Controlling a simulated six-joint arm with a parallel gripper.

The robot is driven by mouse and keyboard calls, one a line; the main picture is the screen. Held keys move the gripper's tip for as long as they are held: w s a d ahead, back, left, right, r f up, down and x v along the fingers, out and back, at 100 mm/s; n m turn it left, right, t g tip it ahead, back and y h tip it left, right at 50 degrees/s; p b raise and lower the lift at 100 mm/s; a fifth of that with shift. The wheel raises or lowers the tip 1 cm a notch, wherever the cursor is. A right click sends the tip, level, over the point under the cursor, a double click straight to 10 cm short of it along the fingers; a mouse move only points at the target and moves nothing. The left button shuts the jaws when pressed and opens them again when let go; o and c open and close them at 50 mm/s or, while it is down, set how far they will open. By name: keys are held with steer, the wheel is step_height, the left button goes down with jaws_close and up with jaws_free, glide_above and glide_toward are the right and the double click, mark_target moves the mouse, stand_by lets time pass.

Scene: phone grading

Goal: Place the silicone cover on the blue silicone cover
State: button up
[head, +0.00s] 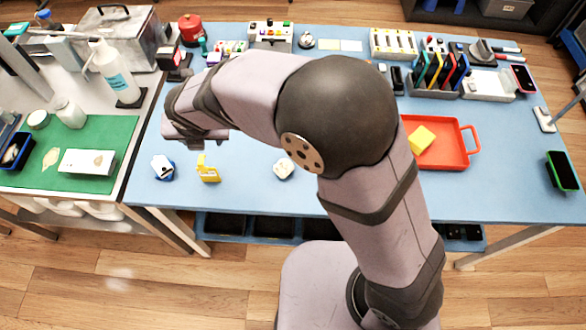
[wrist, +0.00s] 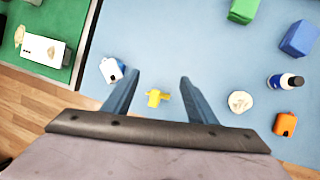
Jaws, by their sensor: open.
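My gripper (wrist: 158,82) is open, with nothing between its fingers, above the blue table; in the head view my own arm mostly hides it. A small yellow stand (wrist: 158,98) is below and between the fingers; it also shows in the head view (head: 208,172). A blue block-like thing (wrist: 298,38) and a green one (wrist: 242,10) lie at the upper right of the wrist view, apart from each other. I cannot tell whether either is a silicone cover. My arm hides that part of the table in the head view.
A blue-and-white item (wrist: 112,70) stands left of the stand. A dark-capped bottle (wrist: 285,81), a pale round item (wrist: 240,102) and an orange item (wrist: 285,123) lie right. A red tray (head: 455,157) holds a yellow block (head: 422,139). A rack (head: 433,92) holds coloured panels.

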steer(key=d+m+g+h, duration=0.2)
steer(key=d+m+h, duration=0.1)
steer(key=d+m, duration=2)
steer(key=s+d+m+g, duration=0.1)
steer(key=s+d+m, duration=0.4)
steer(key=d+m, duration=0.2)
steer(key=s+d+f+m+g, duration=0.1)
steer(key=s+d+m, duration=0.4)
steer(key=d+m, duration=0.2)
steer(key=shift+s+d+f, duration=0.15)
steer(key=shift+s+d, duration=0.25)
steer(key=shift+d, duration=0.6)
